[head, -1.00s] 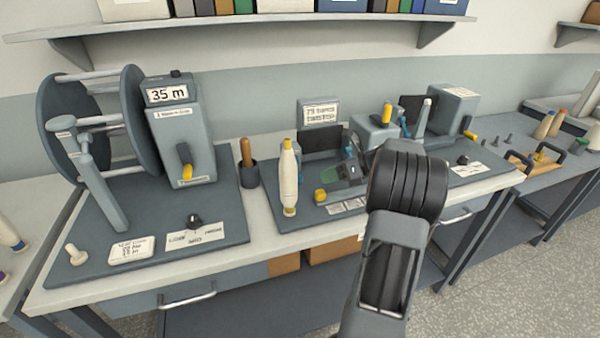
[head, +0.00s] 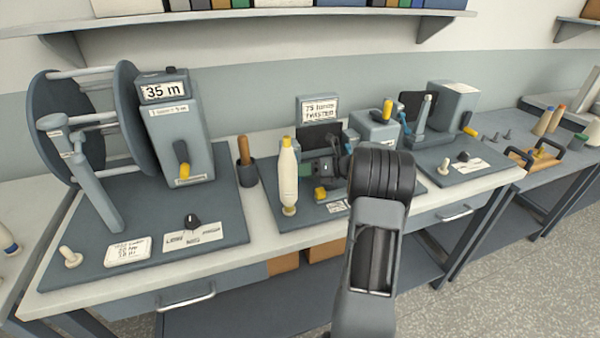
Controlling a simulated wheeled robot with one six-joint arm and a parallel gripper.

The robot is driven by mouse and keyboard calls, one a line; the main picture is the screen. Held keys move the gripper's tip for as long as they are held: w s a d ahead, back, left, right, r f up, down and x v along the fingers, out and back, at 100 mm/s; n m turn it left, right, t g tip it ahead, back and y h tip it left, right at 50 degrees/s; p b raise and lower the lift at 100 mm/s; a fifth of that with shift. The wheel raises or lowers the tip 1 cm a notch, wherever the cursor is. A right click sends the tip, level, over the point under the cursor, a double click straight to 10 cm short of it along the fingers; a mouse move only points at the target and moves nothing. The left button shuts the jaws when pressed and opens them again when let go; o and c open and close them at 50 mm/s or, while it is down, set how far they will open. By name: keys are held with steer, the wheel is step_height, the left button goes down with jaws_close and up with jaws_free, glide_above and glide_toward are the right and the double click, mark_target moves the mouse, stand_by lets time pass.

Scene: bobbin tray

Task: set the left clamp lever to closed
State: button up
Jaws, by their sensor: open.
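The middle station (head: 262,190) is a dark base plate on the bench with a small sign behind it. A yellow knob (head: 320,194) shows low on it, just right of a cream bobbin (head: 288,180) with a yellow top. I cannot tell for sure whether this knob belongs to the left clamp lever, or how that lever is set. My gripper (head: 314,171) is small and dark over this station, above the knob and right of the bobbin. It is open, but its fingers are hard to make out. My arm hides the station's right part.
A reel machine (head: 185,130) marked 35 m, with a yellow-handled lever, stands left. A wooden-handled tool in a dark cup (head: 246,172) stands near the bobbin. Another station with a grey box (head: 453,105) and yellow handles is on the right. A shelf (head: 250,14) hangs above.

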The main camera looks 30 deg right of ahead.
steer(key=shift+x, duration=1.05)
jaws_close()
